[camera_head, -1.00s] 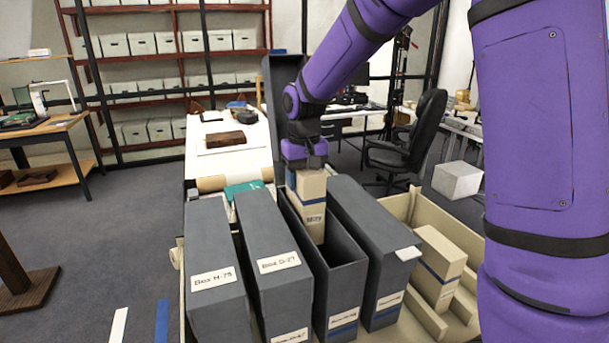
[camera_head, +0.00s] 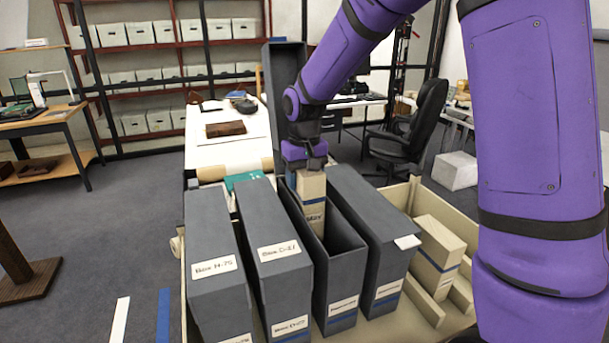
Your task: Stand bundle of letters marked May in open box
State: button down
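My gripper (camera_head: 306,165) points down over the far end of the open grey box (camera_head: 345,243). It is shut on a tan bundle of letters (camera_head: 313,186) with a blue band and a label that seems to read May. The bundle is upright, and its lower part is inside the open box, hidden by the box walls. I cannot tell whether its bottom touches the box floor. The open box's lid (camera_head: 286,85) stands raised behind it.
Closed grey boxes stand on both sides: Box H-75 (camera_head: 214,265) and Box D-27 (camera_head: 279,251) at left, another grey box (camera_head: 374,230) at right. A second tan bundle (camera_head: 437,256) stands in the beige tray (camera_head: 458,217) at right. A white table (camera_head: 245,145) lies behind.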

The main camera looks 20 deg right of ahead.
jog(key=shift+c, duration=1.2)
grip_release()
jog(key=shift+r, duration=0.1)
jog(key=shift+r, duration=2.9)
